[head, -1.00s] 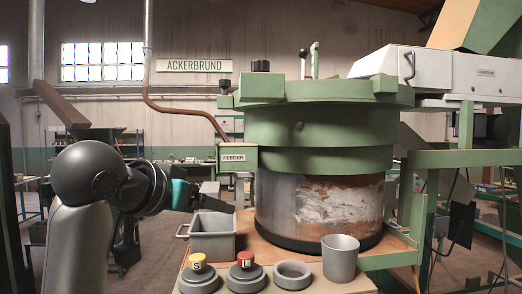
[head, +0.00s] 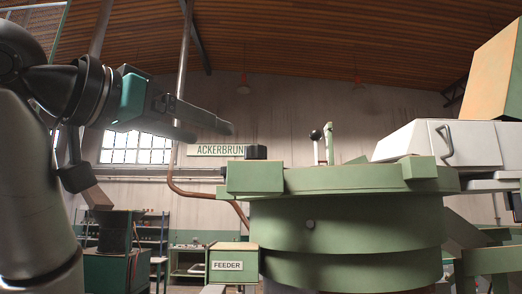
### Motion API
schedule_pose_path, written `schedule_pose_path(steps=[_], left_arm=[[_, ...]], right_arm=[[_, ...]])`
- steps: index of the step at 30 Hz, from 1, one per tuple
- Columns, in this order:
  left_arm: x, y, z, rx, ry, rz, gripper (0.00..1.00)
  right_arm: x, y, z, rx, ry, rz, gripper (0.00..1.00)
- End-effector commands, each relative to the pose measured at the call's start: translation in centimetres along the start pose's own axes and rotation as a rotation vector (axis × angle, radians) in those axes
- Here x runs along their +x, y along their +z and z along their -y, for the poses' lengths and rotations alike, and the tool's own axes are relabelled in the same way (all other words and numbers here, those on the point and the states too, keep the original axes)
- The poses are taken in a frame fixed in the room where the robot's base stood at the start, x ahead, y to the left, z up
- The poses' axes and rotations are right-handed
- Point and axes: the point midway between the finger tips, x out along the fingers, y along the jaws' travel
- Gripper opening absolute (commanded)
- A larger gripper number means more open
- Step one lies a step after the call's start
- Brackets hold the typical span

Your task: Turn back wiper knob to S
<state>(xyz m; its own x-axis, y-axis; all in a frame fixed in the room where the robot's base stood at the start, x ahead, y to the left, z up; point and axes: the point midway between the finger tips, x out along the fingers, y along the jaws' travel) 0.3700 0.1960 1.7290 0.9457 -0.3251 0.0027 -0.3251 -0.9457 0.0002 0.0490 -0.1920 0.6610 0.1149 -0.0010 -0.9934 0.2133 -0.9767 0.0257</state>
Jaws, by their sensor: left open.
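A black knob (head: 256,152) stands on a green block on the left part of the rim of the green hopper bowl (head: 345,221). I see no S mark on it, and I cannot tell whether it is the back wiper knob. A lever with a dark ball (head: 315,135) and a pale green upright lever (head: 329,143) rise behind the rim. My left gripper (head: 213,132) is open and empty, with its fingers pointing right. In the picture it is left of and slightly above the black knob, apart from it. My right gripper is not in view.
A green box labelled FEEDER (head: 228,265) is at the bowl's lower left. A copper pipe (head: 185,193) runs behind. A white housing with a handle (head: 450,146) stands at the right.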

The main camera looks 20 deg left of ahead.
Motion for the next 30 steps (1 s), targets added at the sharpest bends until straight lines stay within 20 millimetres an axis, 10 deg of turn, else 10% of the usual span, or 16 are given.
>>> schedule_pose_path(steps=[6,16,30], left_arm=[[4.8,-0.1,-0.1,-0.003,0.003,0.009,0.78],[11.3,0.0,-0.1,-0.001,0.002,0.006,0.78],[13.7,0.1,0.0,0.001,0.0,0.001,0.78]], right_arm=[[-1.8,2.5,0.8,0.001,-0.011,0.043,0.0],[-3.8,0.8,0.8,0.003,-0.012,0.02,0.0],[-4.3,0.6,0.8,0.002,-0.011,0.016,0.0]])
